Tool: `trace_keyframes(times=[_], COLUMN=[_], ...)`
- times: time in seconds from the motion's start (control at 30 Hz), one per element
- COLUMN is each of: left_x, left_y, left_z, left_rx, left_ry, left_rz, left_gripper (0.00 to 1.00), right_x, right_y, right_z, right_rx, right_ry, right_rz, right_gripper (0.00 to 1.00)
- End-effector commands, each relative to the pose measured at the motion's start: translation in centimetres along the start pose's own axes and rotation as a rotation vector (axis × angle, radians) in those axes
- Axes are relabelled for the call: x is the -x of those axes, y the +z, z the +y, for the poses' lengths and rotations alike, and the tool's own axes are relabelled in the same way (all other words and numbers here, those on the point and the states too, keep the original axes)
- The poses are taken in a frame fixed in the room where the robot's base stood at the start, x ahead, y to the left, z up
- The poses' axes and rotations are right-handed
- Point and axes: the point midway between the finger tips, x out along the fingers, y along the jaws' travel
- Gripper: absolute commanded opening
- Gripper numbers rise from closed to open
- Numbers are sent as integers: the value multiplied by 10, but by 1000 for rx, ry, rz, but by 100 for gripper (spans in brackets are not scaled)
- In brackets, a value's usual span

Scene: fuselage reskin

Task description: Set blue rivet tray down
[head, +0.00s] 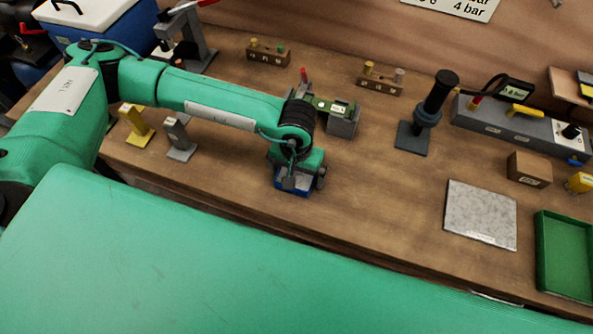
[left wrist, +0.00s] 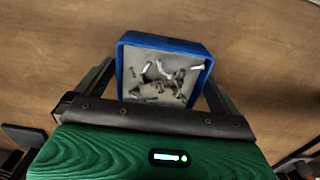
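The blue rivet tray (head: 293,188) is below my left gripper (head: 293,180) over the front part of the wooden bench. In the left wrist view the tray (left wrist: 165,42) is an open blue box with a grey inside and several loose silver rivets. The two dark fingers of my left gripper (left wrist: 160,85) lie along its left and right sides and seem to touch them. The gripper looks shut on the tray. Whether the tray's bottom touches the bench cannot be told. My right gripper is not in view.
The bench (head: 370,190) is bare to the right of the tray. A grey speckled plate (head: 480,214) and a green tray (head: 565,255) lie farther right. A grey block (head: 343,122) stands behind my gripper, with a dark upright tool (head: 430,110) to its right.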

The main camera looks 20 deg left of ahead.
Motion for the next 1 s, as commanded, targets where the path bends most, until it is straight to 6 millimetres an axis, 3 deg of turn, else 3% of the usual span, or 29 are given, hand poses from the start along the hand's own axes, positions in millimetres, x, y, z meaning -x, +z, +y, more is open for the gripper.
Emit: trace_keyframes(times=[0.3, 0.37, 0.8, 1.0], left_x=[5, 9, 98, 120], left_y=[0, -1, 0, 0], left_z=[0, 0, 0, 0], left_rx=[0, 0, -1, 0], left_ry=[0, 1, 2, 1], left_rz=[0, 3, 4, 1], left_gripper=[100, 100, 100, 100], right_x=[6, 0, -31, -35], right_y=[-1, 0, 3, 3], right_z=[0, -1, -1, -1], right_rx=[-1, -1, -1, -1], right_ry=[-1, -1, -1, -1], right_rz=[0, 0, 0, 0], right_gripper=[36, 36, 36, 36])
